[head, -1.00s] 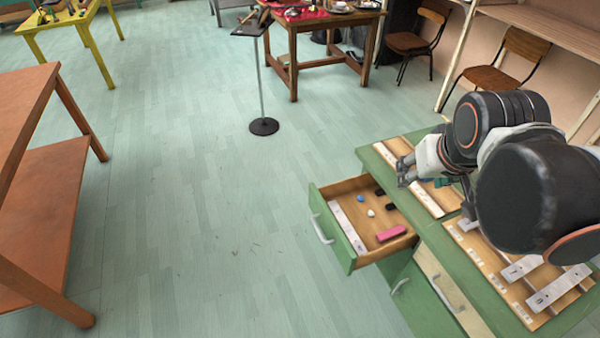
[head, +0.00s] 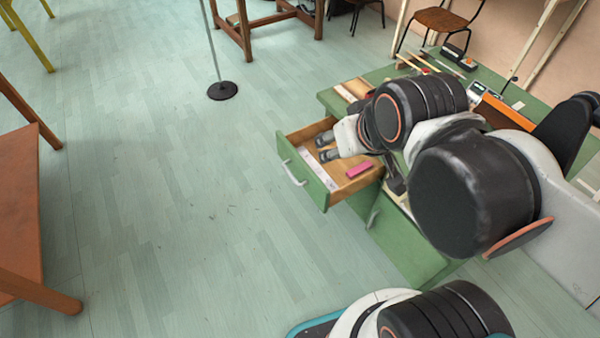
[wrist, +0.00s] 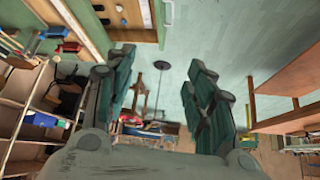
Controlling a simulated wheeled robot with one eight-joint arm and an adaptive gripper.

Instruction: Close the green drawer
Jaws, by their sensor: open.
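The green drawer (head: 306,184) is pulled out of the green desk, its front with a pale handle facing left in the head view. Inside lie a pink block (head: 359,170) and a white strip (head: 318,172). My gripper (head: 324,147) is open and empty, its fingers overlapping the drawer's far part in the head view. I cannot tell its exact height above the drawer. In the wrist view the fingers are spread wide around empty space (wrist: 165,92). The drawer's wooden inside shows there at the upper left, with its green front edge (wrist: 161,22).
The green desk (head: 408,250) holds sticks and small devices at its back. Floor (head: 190,190) left of the drawer is clear. A black-based stand (head: 222,90) and an orange-brown table (head: 18,190) stand farther left. A wooden chair (head: 440,18) is behind the desk.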

